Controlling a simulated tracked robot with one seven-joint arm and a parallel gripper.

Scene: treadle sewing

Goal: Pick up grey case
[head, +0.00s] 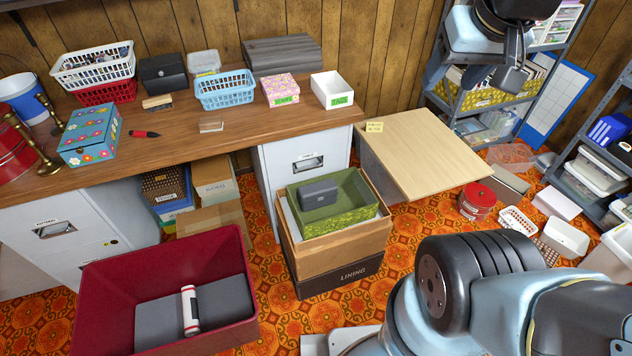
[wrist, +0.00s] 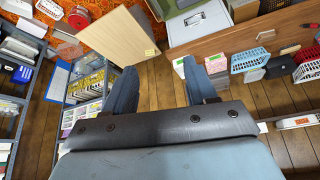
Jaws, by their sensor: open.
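A small dark grey case (head: 319,193) lies inside a green patterned box (head: 352,222), towards its back left, in the head view. The green box sits on top of a stack of cardboard boxes (head: 345,246) on the floor in front of the white cabinet. My gripper shows in the wrist view (wrist: 160,72), with its two blue fingers spread wide and nothing between them. My arm's end is at the top right of the head view, high up and well away from the case. I cannot make out the case in the wrist view.
A wooden bench (head: 215,138) with baskets and boxes runs behind the stack. A large red bin (head: 90,290) stands to the left, a pale wooden table (head: 425,155) to the right. Shelves (head: 490,100) fill the back right. Patterned floor shows around the stack.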

